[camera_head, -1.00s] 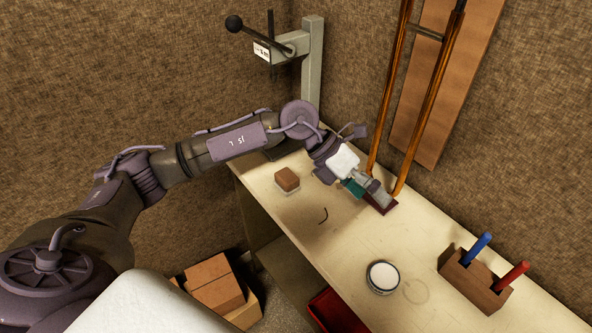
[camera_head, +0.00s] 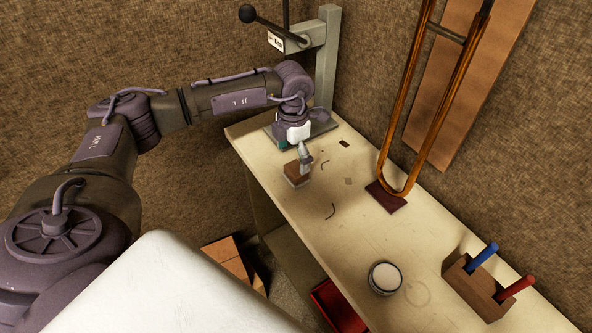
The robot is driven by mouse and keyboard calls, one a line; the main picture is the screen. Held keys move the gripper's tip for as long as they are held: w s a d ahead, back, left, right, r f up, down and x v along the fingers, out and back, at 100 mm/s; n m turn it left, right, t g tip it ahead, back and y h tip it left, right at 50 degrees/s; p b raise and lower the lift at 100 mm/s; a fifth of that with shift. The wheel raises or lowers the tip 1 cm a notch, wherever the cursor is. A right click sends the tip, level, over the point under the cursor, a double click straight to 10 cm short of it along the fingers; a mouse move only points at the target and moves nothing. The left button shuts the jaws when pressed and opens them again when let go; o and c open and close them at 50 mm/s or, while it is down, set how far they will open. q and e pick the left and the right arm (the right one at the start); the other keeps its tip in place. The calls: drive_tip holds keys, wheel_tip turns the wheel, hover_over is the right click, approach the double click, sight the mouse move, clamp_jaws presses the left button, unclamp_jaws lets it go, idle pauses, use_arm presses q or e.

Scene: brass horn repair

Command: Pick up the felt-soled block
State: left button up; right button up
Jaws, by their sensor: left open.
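The felt-soled block (camera_head: 294,176) is a small brown block with a pale layer underneath. It rests on the bench (camera_head: 310,222) near its left edge. My left gripper (camera_head: 305,168) points down right at the block, its fingers overlapping the block's upper right side in the view. It is open. I cannot tell whether a finger touches the block, and the far finger is hidden. My right gripper is not in view.
A grey press (camera_head: 326,66) stands at the back of the bench. A brass slide (camera_head: 411,190) stands on a dark red pad (camera_head: 386,197). A round tin (camera_head: 385,278) and a wooden holder (camera_head: 474,289) with blue and red handles stand nearer. Small dark scraps lie near the block.

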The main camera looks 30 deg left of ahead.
sight(296, 168)
use_arm(q)
drive_tip(key=f, duration=0.1)
drive_tip(key=f+p, duration=0.1)
drive_tip(key=f, duration=0.1)
drive_tip(key=f+p, duration=0.1)
drive_tip(key=shift+w+d+f, duration=0.15)
drive_tip(key=shift+d+f, duration=0.15)
drive_tip(key=shift+f, duration=0.4)
drive_tip(key=c, duration=1.2)
